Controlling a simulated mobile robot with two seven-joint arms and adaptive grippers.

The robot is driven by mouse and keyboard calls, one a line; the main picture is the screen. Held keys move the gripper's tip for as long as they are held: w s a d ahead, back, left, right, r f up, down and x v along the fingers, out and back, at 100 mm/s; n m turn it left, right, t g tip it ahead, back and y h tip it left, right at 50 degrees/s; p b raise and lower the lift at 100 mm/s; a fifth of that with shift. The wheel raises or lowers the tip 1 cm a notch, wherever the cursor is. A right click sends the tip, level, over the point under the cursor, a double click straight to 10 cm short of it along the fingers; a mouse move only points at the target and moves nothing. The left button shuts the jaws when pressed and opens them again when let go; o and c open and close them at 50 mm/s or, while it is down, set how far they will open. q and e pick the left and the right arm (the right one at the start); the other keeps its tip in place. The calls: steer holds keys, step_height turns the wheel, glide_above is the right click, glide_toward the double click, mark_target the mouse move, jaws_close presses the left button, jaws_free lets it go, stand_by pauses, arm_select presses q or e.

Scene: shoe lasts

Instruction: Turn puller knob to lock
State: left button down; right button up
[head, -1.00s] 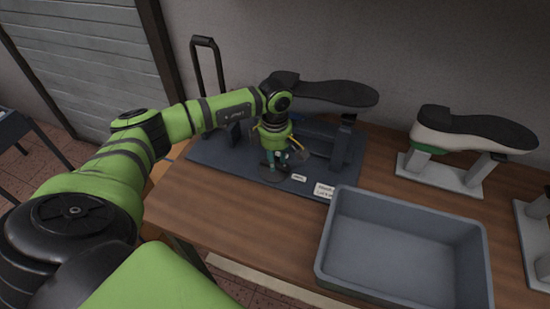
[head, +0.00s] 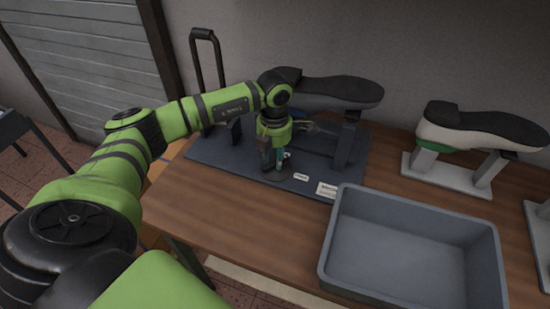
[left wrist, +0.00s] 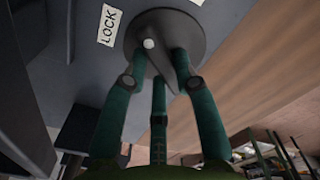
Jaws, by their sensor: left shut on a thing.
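The puller knob (left wrist: 188,30) is a round grey disc with a raised bar and a white dot. In the left wrist view, the white dot lies towards the white LOCK label (left wrist: 109,25), but I cannot tell whether they line up exactly. My left gripper (head: 274,168) points down over the knob, and its teal fingers (left wrist: 162,82) are shut on the knob's bar. In the head view the gripper mostly hides the knob (head: 283,179). The puller's dark base plate (head: 225,152) carries small white labels (head: 301,177). My right gripper is not in view.
A dark-soled shoe (head: 335,90) sits upside down above the puller, close behind my left wrist. A tall black handle (head: 207,80) stands at left. A grey bin (head: 328,250) lies in front to the right. Another upturned shoe (head: 470,130) rests on a stand. Bare wood lies between.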

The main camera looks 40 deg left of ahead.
arm_select(q)
steer(key=n, duration=0.3)
steer(key=shift+n+b, duration=0.3)
steer(key=shift+s+n, duration=0.15)
steer(key=shift+n, duration=1.65)
steer(key=c, duration=1)
jaws_free()
steer(key=shift+o, duration=0.2)
